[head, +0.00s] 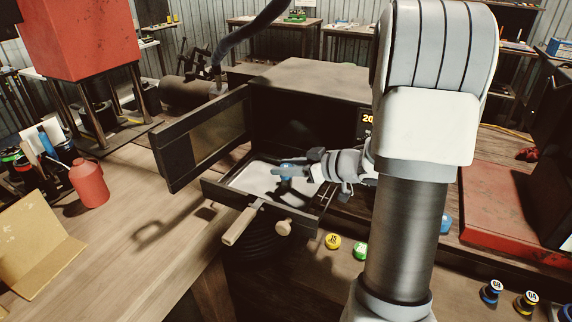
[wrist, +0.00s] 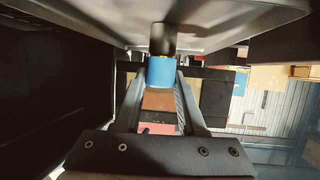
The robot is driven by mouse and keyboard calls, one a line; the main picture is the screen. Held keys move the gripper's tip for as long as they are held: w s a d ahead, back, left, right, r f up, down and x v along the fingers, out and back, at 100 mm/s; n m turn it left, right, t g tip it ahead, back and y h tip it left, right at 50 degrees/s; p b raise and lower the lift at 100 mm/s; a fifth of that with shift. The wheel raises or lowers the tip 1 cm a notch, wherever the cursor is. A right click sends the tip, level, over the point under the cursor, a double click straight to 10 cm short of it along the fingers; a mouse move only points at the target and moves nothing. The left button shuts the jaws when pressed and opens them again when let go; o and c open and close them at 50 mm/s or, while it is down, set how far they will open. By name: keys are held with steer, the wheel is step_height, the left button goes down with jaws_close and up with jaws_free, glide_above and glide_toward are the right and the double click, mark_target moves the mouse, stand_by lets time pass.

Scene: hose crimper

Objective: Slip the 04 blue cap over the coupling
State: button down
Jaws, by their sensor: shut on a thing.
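My gripper (head: 278,172) is over the pale tray of the pulled-out drawer (head: 250,180), in front of the open dark box. It is shut on a blue cap (wrist: 161,72), which also shows small in the head view (head: 287,169). In the wrist view the two fingers flank the cap. A black cylinder (wrist: 163,38), perhaps the coupling, lines up with the cap's far end and reaches the grey metal surface. I cannot tell whether the cap is around it or only against it. No number on the cap is legible.
The box door (head: 205,140) stands open at the left. A wooden handle (head: 241,226) juts from the drawer. A yellow cap (head: 333,241) and a green cap (head: 360,251) lie on the bench. A blue piece (head: 446,223) is partly behind my arm. A red bottle (head: 89,184) stands left.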

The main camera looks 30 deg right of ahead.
steer(key=shift+c, duration=2)
jaws_free()
steer(key=p+v, duration=0.2)
steer(key=v, duration=1.5)
steer(key=shift+s, duration=0.2)
steer(key=shift+w+d+r, duration=0.1)
steer(key=shift+d+r, duration=0.05)
